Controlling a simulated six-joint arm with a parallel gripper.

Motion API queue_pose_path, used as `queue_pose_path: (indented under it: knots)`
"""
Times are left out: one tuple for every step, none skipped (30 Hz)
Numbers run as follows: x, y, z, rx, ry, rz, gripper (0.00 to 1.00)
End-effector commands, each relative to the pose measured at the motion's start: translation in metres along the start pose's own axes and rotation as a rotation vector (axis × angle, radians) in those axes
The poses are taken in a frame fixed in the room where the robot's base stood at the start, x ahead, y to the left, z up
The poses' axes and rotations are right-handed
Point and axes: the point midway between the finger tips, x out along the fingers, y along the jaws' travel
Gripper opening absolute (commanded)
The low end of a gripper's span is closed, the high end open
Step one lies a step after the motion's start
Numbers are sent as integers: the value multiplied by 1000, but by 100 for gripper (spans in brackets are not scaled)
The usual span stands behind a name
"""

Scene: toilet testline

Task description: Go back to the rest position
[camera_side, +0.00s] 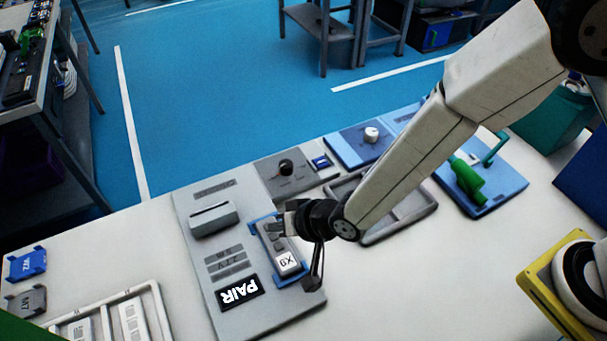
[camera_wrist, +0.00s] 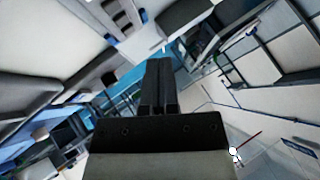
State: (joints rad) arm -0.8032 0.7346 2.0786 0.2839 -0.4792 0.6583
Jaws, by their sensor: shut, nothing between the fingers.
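My gripper (camera_side: 287,218) is at the grey test panel (camera_side: 195,257) in the side view, over the upper end of a grey device labelled X9 (camera_side: 289,262). The device sits in a blue cradle (camera_side: 293,281) on the panel. The gripper is shut and holds nothing. I cannot tell whether its fingers touch the device. In the wrist view, the two dark fingers of my gripper (camera_wrist: 158,85) lie together in the middle.
Behind stand a black-knob unit (camera_side: 286,180) and a white-knob unit (camera_side: 357,144). A grey tray (camera_side: 401,226) lies under my arm. A blue board (camera_side: 497,199) with a green part is at right. The front table middle is clear.

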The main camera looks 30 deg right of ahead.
Motion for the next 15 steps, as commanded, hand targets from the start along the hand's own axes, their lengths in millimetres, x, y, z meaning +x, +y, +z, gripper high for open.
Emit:
queue_pose_path:
  knots:
    - [-1, 1, -2, -1, 0, 3, 0]
    - [-2, 2, -3, -2, 0, 5, 0]
    - [-3, 4, -5, -4, -2, 11, 0]
    - [-4, 7, -8, -6, -3, 17, 0]
    - [-6, 9, -11, -8, -4, 23, 0]
    - [-10, 13, -16, -12, -6, 33, 0]
    - [-12, 17, -21, -17, -9, 43, 0]
    - [-16, 22, -26, -21, -12, 53, 0]
    - [-22, 29, -33, -30, -18, 71, 0]
    - [-26, 34, -39, -36, -22, 83, 0]
    - [-32, 42, -45, -42, -28, 99, 0]
    - [-39, 51, -53, -52, -37, 120, 0]
    - [-46, 58, -59, -61, -44, 136, 0]
    - [-53, 67, -65, -69, -53, 154, 0]
    - [-63, 78, -72, -79, -65, 178, 0]
